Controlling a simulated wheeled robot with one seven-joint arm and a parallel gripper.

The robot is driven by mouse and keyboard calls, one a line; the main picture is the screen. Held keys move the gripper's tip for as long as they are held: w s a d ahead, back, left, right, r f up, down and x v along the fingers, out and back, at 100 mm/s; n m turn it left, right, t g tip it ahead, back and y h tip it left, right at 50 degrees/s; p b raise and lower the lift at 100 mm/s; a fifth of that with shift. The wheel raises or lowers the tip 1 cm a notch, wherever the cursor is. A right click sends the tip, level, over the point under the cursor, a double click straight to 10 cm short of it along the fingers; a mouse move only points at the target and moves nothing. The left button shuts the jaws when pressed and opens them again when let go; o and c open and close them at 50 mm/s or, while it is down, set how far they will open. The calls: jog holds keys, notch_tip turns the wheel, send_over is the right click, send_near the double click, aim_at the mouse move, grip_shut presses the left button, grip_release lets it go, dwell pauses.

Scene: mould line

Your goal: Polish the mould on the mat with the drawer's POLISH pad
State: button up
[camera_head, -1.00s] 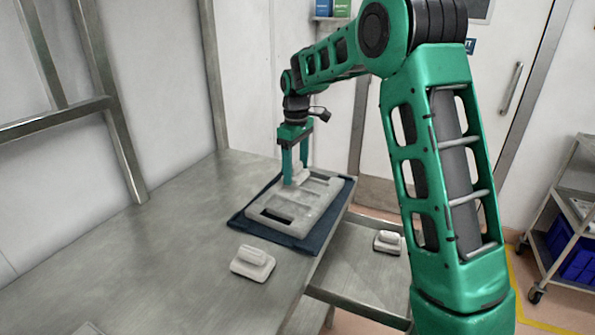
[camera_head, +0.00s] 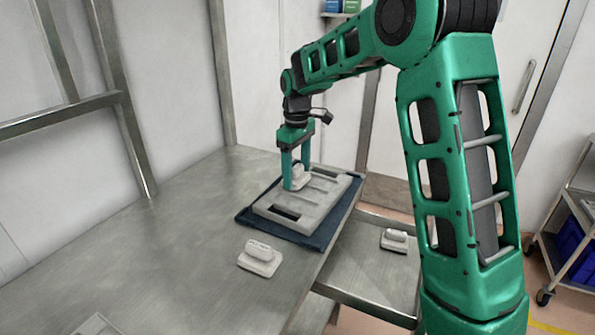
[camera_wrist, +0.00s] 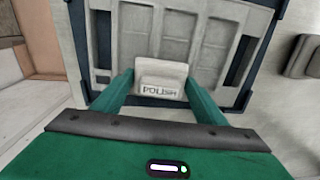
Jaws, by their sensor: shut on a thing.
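The mould (camera_head: 318,205) is a pale grey block with recessed pockets, lying on the dark blue mat (camera_head: 322,240) on the steel table. My gripper (camera_head: 294,185) points down over the mould, shut on a pale pad with POLISH on it (camera_head: 300,178). In the wrist view the POLISH lettering on the pad (camera_wrist: 160,80) faces the camera, between the two green fingers. The pad is at the mould's upper face; I cannot tell whether it touches. The mould's pockets (camera_wrist: 180,22) show beyond the pad.
A second pale pad (camera_head: 260,258) sits on the table (camera_head: 180,250) in front of the mat. A third pad (camera_head: 394,241) lies in the open drawer (camera_head: 365,265) at the right. A trolley (camera_head: 570,220) stands at far right.

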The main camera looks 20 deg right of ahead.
jog(key=shift+s+a, duration=1.25)
jog(key=shift+a, duration=0.2)
jog(key=shift+s+a, duration=1.2)
jog(key=shift+a, duration=0.25)
jog(key=shift+w+d, duration=0.1)
jog(key=shift+w+d, duration=1.45)
jog(key=shift+d, duration=0.25)
jog(key=shift+w+d, duration=1.4)
jog(key=shift+d, duration=0.3)
jog(key=shift+w+d, duration=0.1)
jog(key=shift+w+d, duration=0.85)
jog(key=shift+d, duration=0.15)
jog(key=shift+s+a, duration=1.5)
jog(key=shift+a, duration=0.25)
jog(key=shift+s+a, duration=1.5)
jog(key=shift+a, duration=0.25)
jog(key=shift+s+a, duration=0.9)
jog(key=shift+a, duration=0.2)
jog(key=shift+r, duration=0.15)
